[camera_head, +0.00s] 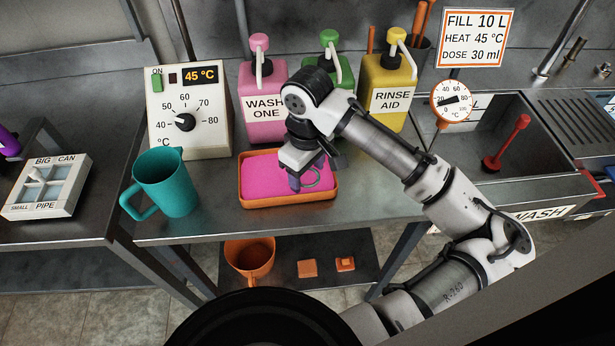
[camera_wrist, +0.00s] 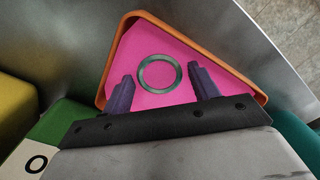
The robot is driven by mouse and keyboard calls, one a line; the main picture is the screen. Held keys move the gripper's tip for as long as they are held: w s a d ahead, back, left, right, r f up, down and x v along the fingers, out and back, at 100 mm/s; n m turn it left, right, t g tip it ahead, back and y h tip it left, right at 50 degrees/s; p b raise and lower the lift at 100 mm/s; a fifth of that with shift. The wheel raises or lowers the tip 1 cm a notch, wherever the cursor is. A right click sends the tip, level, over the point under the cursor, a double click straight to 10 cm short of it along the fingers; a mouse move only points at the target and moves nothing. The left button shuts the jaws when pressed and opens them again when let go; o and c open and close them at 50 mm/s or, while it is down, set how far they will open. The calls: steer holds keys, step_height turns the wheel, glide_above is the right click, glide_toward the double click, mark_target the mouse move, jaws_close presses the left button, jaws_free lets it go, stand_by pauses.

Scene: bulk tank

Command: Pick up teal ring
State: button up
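The teal ring (camera_wrist: 140,74) looks dull grey-green and lies flat on the pink surface inside an orange-rimmed tray (camera_wrist: 192,30). In the head view the ring (camera_head: 317,183) is partly hidden behind my gripper. The tray (camera_head: 287,202) sits at the front of the steel counter. My gripper (camera_wrist: 161,82) has two purple fingers, spread apart and empty. It points down over the tray in the head view (camera_head: 301,182). In the wrist view the ring shows between and slightly beyond the fingertips, with a gap on either side. I cannot tell the exact height above it.
A teal jug (camera_head: 168,184) stands left of the tray. The 45 °C control box (camera_head: 190,110) and the pink (camera_head: 262,100), green (camera_head: 343,72) and yellow (camera_head: 388,88) bottles stand behind. A sink (camera_head: 470,150) is at right. An orange mug (camera_head: 250,258) is on the lower shelf.

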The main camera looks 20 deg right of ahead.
steer(key=c, duration=0.7)
